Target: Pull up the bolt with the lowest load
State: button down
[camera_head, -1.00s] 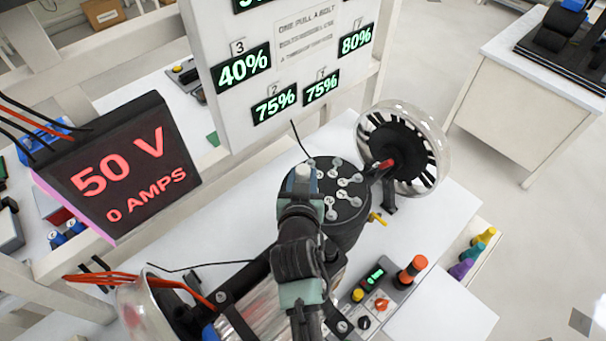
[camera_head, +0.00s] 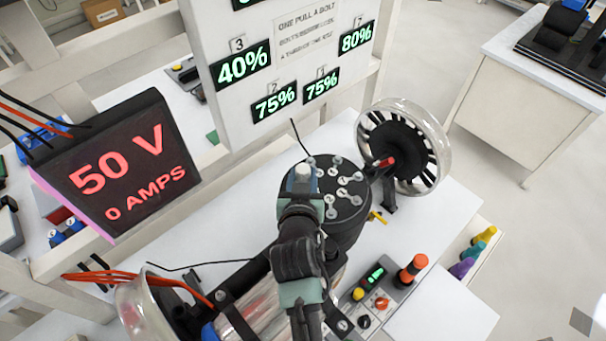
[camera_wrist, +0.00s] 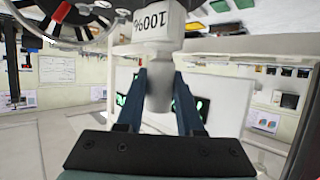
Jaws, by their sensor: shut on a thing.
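A black drum (camera_head: 345,221) stands on the white bench with several numbered silver bolts (camera_head: 337,160) in its top. My gripper (camera_head: 302,186) is at the left side of the drum top, shut on a pale bolt-like piece (camera_head: 303,171). In the wrist view my gripper (camera_wrist: 160,100) has its two blue-grey fingers on either side of the grey piece (camera_wrist: 158,82), whose white upper part bears an upside-down "100%". The piece's far end and whether it is seated are hidden. A white board (camera_head: 218,120) shows 40% by 3, 75% by 2, another 75%, and 80%; its top is cut off.
A spoked wheel (camera_head: 432,122) in a clear rim stands right of the drum. A control box with an orange knob (camera_head: 413,267) is in front. A display (camera_head: 110,190) reads 50 V, 0 AMPS. Orange cables (camera_head: 130,278) run at the lower left.

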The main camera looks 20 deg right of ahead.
aim_at(303, 168)
jog(key=shift+f+b, duration=0.7)
jog(key=shift+f, duration=0.05)
dwell(0.5)
jog(key=shift+s+f, duration=0.2)
jog(key=shift+f, duration=0.3)
dwell(0.6)
jog(key=shift+w+r+p, duration=0.2)
jog(key=shift+r+p, duration=2.45)
jog(key=shift+r, duration=1.15)
jog(key=shift+r, duration=0.1)
